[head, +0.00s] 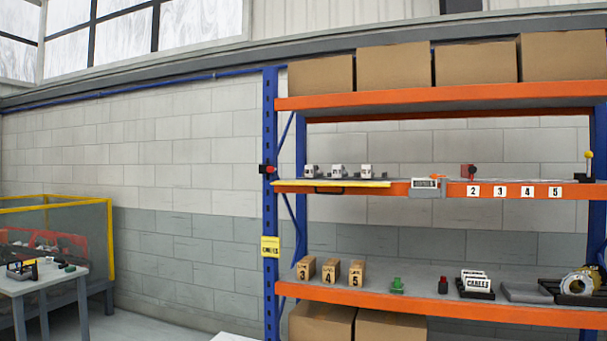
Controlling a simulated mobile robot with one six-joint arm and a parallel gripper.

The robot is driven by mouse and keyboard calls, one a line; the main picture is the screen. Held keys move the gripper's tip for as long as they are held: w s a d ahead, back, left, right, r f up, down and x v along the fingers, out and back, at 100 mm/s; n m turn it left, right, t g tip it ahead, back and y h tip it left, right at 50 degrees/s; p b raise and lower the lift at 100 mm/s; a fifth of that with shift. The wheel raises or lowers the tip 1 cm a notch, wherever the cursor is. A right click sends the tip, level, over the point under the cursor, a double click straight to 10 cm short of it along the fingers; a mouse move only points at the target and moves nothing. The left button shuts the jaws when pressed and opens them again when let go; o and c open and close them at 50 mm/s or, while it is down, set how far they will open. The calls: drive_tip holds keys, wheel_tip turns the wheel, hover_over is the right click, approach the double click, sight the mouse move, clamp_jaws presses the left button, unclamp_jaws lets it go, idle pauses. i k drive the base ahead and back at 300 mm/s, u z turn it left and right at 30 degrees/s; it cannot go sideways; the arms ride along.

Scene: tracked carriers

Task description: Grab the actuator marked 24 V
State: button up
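Three small white and grey devices with dark markings stand in a row on the middle shelf (450,189) of the rack: a left one (311,171), a middle one (338,170) and a right one (366,171). They may be actuators, but their markings are too small to read, so I cannot tell which says 24 V. They stand behind a yellow strip (345,184) with a dark handle at the shelf's front edge. My gripper is not in view.
Right along that shelf are a labelled block (424,184), a red device (468,171) and number plates 2 to 5. The lower shelf (450,303) holds numbered blocks (329,271), a green part (397,286) and a CABLES holder (477,283). A cluttered table (50,284) stands left.

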sight(338, 171)
drive_tip(key=u, duration=0.4)
drive_tip(key=i, duration=1.4)
drive_tip(key=z, duration=0.4)
drive_tip(key=i, duration=1)
drive_tip(key=z, duration=0.8)
